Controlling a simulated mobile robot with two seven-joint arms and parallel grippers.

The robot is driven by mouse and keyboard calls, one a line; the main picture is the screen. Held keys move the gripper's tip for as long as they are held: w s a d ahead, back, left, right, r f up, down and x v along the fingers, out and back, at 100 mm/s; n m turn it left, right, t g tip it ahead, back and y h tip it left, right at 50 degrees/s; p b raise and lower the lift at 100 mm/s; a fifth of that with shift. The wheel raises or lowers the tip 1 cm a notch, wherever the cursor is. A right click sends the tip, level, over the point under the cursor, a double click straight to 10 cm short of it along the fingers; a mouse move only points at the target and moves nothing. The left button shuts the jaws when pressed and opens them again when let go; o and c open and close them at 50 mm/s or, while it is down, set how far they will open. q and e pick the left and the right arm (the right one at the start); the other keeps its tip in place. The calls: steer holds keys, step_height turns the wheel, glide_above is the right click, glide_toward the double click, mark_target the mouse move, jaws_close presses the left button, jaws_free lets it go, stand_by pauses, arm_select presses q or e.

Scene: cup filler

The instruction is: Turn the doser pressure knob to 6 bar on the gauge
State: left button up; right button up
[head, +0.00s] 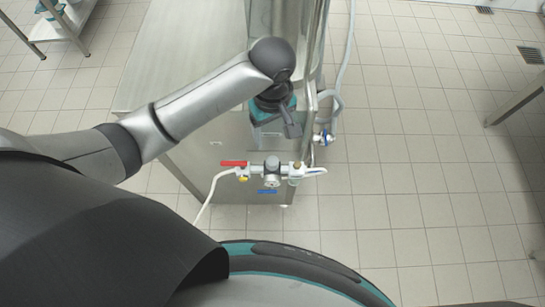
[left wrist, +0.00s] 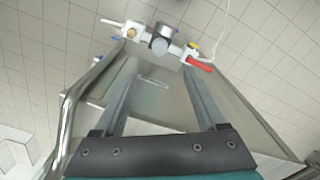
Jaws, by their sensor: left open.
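The doser pressure unit is a white pipe fitting with a grey pressure knob (head: 272,162) in its middle, beside the steel cabinet. A small round gauge (head: 270,181) sits just below the knob; its reading is too small to tell. In the left wrist view the grey knob (left wrist: 159,45) shows beyond the fingertips, roughly between them. My left gripper (head: 290,127) is open and empty. It is above the fitting in the head view and apart from the knob. My right gripper is in neither view.
A red lever (head: 234,163) is on the fitting's left end, with a white hose hanging down. A blue-handled valve (head: 325,138) and vertical steel pipes stand close to the gripper's right. The steel cabinet (head: 180,60) lies behind my arm. Tiled floor at right is open.

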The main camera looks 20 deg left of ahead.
mark_target(272, 161)
arm_select(q)
step_height(272, 161, down, 14)
steer(key=b, duration=0.4)
steer(key=shift+f, duration=0.15)
steer(key=shift+c, duration=0.3)
jaws_close()
